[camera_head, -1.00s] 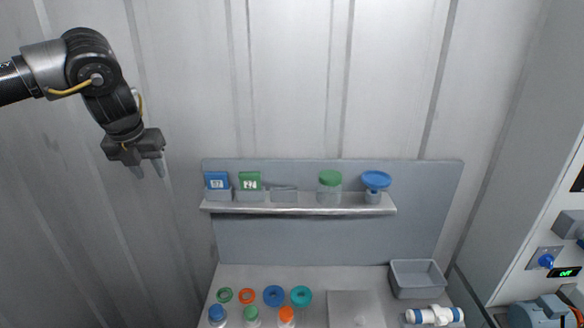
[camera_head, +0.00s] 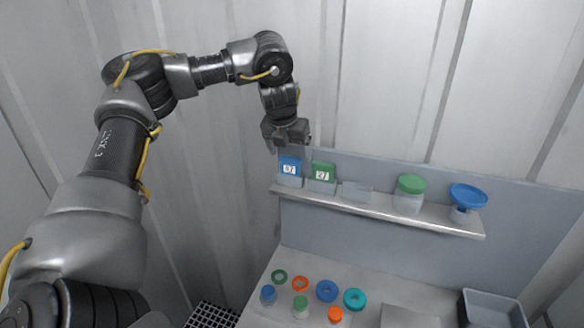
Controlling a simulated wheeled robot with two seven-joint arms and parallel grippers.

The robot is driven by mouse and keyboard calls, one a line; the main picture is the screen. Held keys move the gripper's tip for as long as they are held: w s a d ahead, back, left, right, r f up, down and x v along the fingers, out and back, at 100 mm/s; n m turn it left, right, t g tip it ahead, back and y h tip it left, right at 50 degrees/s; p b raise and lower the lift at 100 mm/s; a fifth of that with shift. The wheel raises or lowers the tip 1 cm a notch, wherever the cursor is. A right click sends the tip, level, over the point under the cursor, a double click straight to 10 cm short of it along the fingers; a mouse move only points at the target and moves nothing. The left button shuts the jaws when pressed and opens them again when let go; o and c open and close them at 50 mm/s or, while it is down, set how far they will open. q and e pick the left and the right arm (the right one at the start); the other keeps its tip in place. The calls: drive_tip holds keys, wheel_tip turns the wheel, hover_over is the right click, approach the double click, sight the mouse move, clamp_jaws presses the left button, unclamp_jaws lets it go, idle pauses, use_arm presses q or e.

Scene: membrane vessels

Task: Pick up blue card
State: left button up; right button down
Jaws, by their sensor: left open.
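The blue card (camera_head: 289,166) stands upright in a small holder at the left end of the shelf and carries a white label. My left gripper (camera_head: 289,148) is open and empty, pointing down just above the blue card. Its fingertips are close to the card's top edge; I cannot tell whether they touch it or stay behind or in front of it. My right gripper is not in view.
A green card (camera_head: 323,171) stands right beside the blue one on the shelf (camera_head: 390,211). An empty clear holder (camera_head: 356,191), a green-lidded jar (camera_head: 410,194) and a blue funnel-like piece (camera_head: 467,197) follow. Below, rings and capped bottles stand on the table, with a grey bin (camera_head: 490,309) at right.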

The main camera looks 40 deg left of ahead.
sight(289, 158)
use_arm(q)
drive_tip(key=shift+s+a, duration=0.1)
drive_tip(key=shift+s, duration=0.2)
drive_tip(key=shift+w+f+p, duration=0.15)
drive_tip(key=shift+f+p, duration=0.2)
drive_tip(key=shift+f, duration=0.15)
drive_tip(key=p+x, duration=0.2)
drive_tip(key=x, duration=0.1)
drive_tip(key=shift+w+a+f, duration=0.1)
drive_tip(key=shift+w+f, duration=0.05)
drive_tip(key=shift+w, duration=0.15)
drive_tip(key=shift+a+f, duration=0.1)
drive_tip(key=shift+f, duration=0.25)
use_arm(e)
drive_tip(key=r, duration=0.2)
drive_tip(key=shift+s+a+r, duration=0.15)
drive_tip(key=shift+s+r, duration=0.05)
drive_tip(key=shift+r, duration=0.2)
use_arm(q)
drive_tip(key=shift+r, duration=0.1)
drive_tip(key=shift+c, duration=0.3)
drive_tip(key=c, duration=1)
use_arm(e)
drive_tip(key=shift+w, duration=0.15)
